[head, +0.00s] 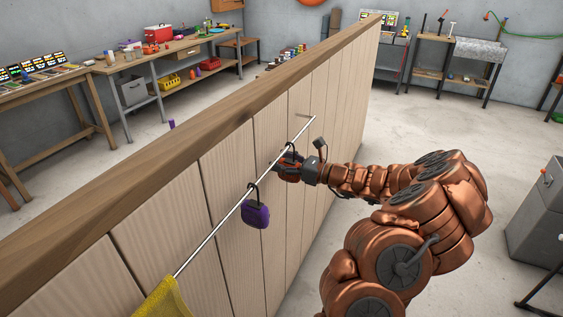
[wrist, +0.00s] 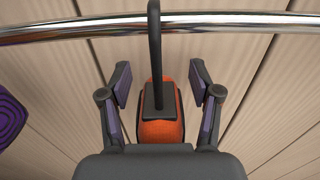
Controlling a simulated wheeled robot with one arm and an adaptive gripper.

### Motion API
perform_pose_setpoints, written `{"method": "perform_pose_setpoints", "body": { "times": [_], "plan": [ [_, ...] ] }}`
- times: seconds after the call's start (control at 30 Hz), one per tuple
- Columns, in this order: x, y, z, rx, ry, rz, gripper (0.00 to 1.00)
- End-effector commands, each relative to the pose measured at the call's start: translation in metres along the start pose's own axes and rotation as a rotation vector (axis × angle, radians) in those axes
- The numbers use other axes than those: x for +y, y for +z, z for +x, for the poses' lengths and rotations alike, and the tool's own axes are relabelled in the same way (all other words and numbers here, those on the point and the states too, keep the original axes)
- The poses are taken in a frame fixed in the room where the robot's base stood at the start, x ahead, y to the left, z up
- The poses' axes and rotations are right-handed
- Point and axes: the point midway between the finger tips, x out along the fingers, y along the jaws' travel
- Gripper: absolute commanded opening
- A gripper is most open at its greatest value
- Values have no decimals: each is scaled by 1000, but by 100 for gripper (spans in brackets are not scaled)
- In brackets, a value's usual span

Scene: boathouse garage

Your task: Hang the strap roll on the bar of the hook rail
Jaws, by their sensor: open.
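The strap roll, an orange body (wrist: 160,128) with a dark hook, is at the bar in the wrist view. Its hook crosses the shiny bar (wrist: 230,22) and appears to loop over the top, with the body hanging below. My gripper (wrist: 161,84) is open, one finger on each side of the roll with gaps between. In the head view my gripper (head: 284,167) is at the far part of the bar (head: 215,229), which runs along the wooden partition. The gripper mostly hides the roll there; the dark hook (head: 289,146) shows above it.
A purple pouch-like item (head: 256,214) hangs on the bar nearer than my gripper; its edge shows in the wrist view (wrist: 8,118). A yellow cloth (head: 162,300) hangs nearer still. The wooden partition (head: 232,175) stands close behind the bar. Workbenches stand beyond.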

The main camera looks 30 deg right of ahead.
Motion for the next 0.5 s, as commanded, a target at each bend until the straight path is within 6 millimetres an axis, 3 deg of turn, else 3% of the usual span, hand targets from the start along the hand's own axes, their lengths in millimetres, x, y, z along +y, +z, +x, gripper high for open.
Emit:
{"method": "perform_pose_setpoints", "body": {
  "times": [0.27, 0.5],
  "plan": [
    [-1, 0, -6, 0, -2, 0, 63],
    [-1, 0, -39, 1, -4, 1, 63]
  ]
}}
